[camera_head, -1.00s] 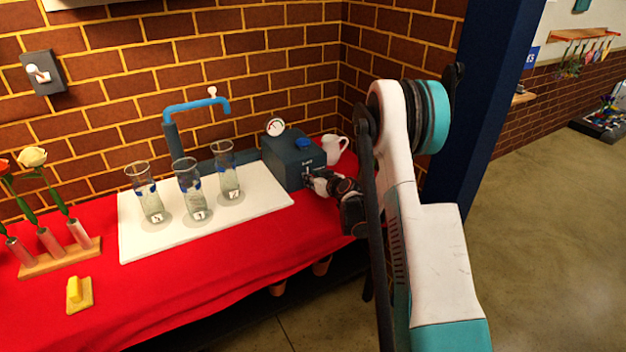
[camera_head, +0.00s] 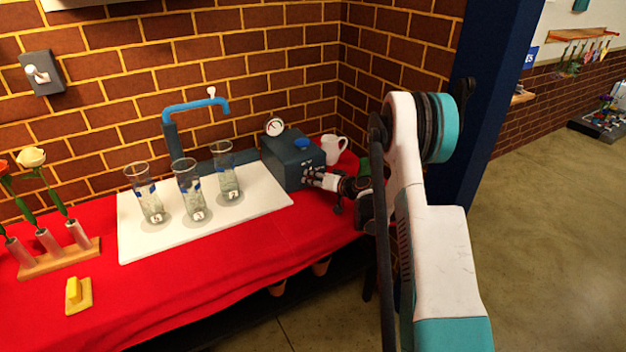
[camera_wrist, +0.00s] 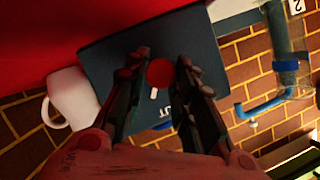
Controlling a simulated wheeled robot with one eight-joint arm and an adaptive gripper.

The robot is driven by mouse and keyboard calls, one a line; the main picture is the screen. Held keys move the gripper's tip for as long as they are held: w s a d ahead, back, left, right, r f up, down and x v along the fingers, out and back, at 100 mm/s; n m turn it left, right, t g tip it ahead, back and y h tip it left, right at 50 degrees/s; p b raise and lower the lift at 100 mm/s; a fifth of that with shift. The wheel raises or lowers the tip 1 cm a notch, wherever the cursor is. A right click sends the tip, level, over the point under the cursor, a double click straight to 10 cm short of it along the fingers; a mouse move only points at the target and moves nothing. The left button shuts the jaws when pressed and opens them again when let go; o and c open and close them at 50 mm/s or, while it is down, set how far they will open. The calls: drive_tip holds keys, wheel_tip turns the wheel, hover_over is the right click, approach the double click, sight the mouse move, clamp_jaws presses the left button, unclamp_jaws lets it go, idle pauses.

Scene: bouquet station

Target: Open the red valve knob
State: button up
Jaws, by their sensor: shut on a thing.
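The red valve knob (camera_wrist: 160,72) is on the face of a dark blue-grey box (camera_wrist: 108,45), with a small white mark beside it. In the head view the box (camera_head: 288,165) stands at the right end of the counter, and my gripper hides the knob there. My gripper (camera_wrist: 159,66) has one finger on each side of the knob in the wrist view and is shut on it. In the head view my gripper (camera_head: 312,178) is at the box's front face.
A white pitcher (camera_head: 334,148) stands just behind the box. A round gauge (camera_head: 275,127) and a blue cap (camera_head: 302,143) are on top. Three glass vases (camera_head: 190,190) stand on a white board (camera_head: 255,203) below a blue spout (camera_head: 195,105).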

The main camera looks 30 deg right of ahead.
drive_tip(key=m, duration=0.1)
drive_tip(key=m+y, duration=0.1)
drive_tip(key=m+t+y, duration=0.1)
drive_tip(key=m, duration=0.1)
drive_tip(key=shift+d+f, duration=0.2)
drive_tip(key=shift+f, duration=0.05)
drive_tip(key=m+y, duration=0.1)
drive_tip(key=m, duration=0.1)
drive_tip(key=m+t, duration=0.1)
drive_tip(key=m, duration=0.1)
drive_tip(key=shift+f+m+t+y, duration=0.2)
drive_tip(key=shift+m+t+y, duration=0.1)
drive_tip(key=shift+m+y, duration=0.1)
idle(0.4)
drive_tip(key=o, duration=1.1)
drive_tip(key=shift+c, duration=0.2)
drive_tip(key=v, duration=1.2)
drive_tip(key=shift+d, duration=0.1)
